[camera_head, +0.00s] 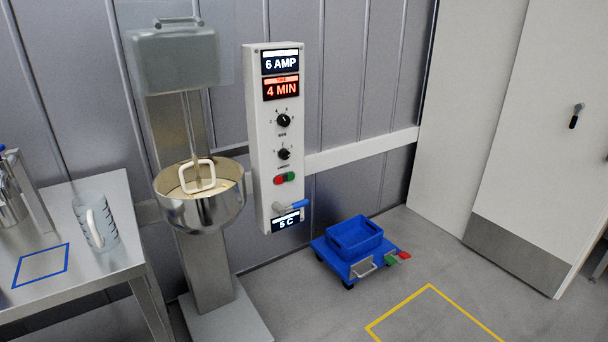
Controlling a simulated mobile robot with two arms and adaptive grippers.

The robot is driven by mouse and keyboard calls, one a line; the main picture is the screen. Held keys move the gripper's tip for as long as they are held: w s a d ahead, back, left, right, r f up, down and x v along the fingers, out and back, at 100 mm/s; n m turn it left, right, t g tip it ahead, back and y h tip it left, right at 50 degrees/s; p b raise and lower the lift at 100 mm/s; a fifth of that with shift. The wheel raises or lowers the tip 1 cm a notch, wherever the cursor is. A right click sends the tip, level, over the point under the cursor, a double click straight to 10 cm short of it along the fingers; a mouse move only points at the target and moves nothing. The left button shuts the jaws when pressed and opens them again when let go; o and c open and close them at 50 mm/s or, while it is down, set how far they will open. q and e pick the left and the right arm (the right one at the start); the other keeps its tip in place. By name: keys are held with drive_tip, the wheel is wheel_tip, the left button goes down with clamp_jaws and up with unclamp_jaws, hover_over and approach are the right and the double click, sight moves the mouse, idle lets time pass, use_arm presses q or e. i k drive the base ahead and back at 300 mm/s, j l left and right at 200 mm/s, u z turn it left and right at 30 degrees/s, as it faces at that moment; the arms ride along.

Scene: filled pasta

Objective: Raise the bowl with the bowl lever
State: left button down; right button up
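A steel mixer (187,60) stands left of centre. Its round metal bowl (205,216) sits on the column below the mixer head, with pale yellowish contents inside. A shaft comes down from the head, and a whitish loop-shaped beater (185,178) reaches into the bowl opening. A lever with a blue handle (296,205) is at the bottom of the white control panel (258,150); I cannot tell whether it is the bowl lever. No other lever is clear on the mixer. Neither of my grippers is in view.
A steel table (95,275) with a clear measuring jug (97,225) is at left. A blue crate (355,238) on a blue cart (336,262) stands on the floor right of the panel. Yellow-marked floor (435,320) in front is clear. A white door (545,140) is at right.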

sight(281, 211)
drive_tip(key=i+j, duration=0.1)
drive_tip(key=i, duration=0.55)
drive_tip(key=i+j+z, duration=0.1)
drive_tip(key=i, duration=0.55)
